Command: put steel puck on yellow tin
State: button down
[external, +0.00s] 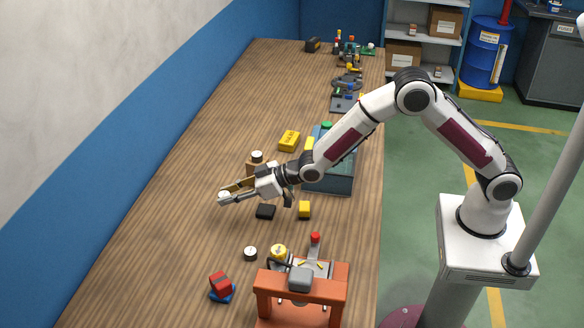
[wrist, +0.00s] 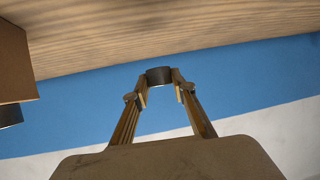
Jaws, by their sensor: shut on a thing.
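My gripper (external: 226,195) is shut on a small round puck (external: 224,197), held at its fingertips above the left part of the wooden table. In the wrist view the puck (wrist: 158,76) is a dark grey cylinder between the two fingertips. I cannot tell for sure which one is the yellow tin.
A brown box (wrist: 14,62) stands close beside my gripper, with a pale-topped round piece (external: 257,156) on it.

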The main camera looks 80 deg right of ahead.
jog(key=w+d+r+m+g+h, duration=0.1)
jog(key=w+d+r+m+h, duration=0.15)
jog(key=d, duration=0.75)
jog(key=w+d+r+m+g+h, duration=0.1)
jog(key=d+r+m+h, duration=0.25)
jog(key=d, duration=0.65)
jog(key=w+d+r+m+g+h, duration=0.1)
jog(key=w+d+r+m+h, duration=0.2)
jog(key=d, duration=0.8)
jog(key=m+g+h, duration=0.6)
jog(key=m+g, duration=0.2)
jog(key=m, duration=0.1)
send_over(291, 135)
notch_tip(291, 135, down, 4)
jog(key=r, duration=0.1)
jog(key=shift+f, duration=0.25)
jog(key=shift+f, duration=3.15)
